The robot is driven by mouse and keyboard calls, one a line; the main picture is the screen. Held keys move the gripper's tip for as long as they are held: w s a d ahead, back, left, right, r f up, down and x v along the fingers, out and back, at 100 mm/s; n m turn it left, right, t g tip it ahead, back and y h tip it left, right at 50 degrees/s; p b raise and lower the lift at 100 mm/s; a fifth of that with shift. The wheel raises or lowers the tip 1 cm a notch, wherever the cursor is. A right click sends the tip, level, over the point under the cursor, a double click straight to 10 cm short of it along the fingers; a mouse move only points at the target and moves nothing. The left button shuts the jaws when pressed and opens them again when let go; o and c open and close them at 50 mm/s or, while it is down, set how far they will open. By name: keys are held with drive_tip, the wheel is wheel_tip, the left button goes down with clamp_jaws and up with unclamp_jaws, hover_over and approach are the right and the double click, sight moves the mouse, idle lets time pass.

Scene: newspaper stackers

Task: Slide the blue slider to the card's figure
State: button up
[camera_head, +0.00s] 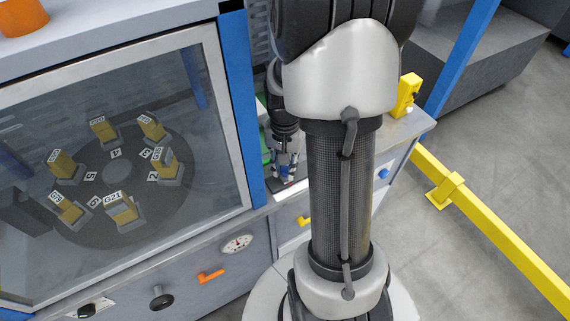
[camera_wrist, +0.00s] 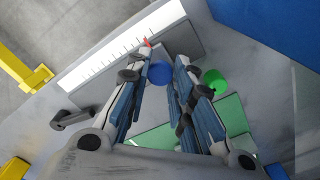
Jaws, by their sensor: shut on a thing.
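The blue slider (camera_wrist: 160,73) shows as a round blue knob between my fingertips in the wrist view. My gripper (camera_wrist: 161,66) is shut on it, one finger at each side. A white scale (camera_wrist: 110,58) with dark ticks runs beside the knob, and a small red pointer (camera_wrist: 147,42) stands at the scale's edge. The scale's figures are too small to read. In the head view, my gripper (camera_head: 286,168) points down at the bench and hides the knob. I cannot make out a card with a readable figure.
A green knob (camera_wrist: 215,82) stands right of my fingers, with a green panel (camera_wrist: 238,112) below it. A yellow box (camera_head: 408,94) stands on the bench. A glazed cabinet (camera_head: 120,165) with labelled yellow blocks is at left; a blue post (camera_head: 243,110) borders it.

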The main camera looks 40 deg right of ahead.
clamp_jaws()
drive_tip(key=d, duration=0.3)
drive_tip(key=s+d+p, duration=0.1)
drive_tip(key=d, duration=0.2)
drive_tip(key=s+d, duration=0.1)
drive_tip(key=d, duration=0.2)
drive_tip(key=o, duration=1)
unclamp_jaws()
drive_tip(key=shift+a, duration=0.1)
drive_tip(key=shift+c, duration=0.2)
wheel_tip(320, 180, up, 12)
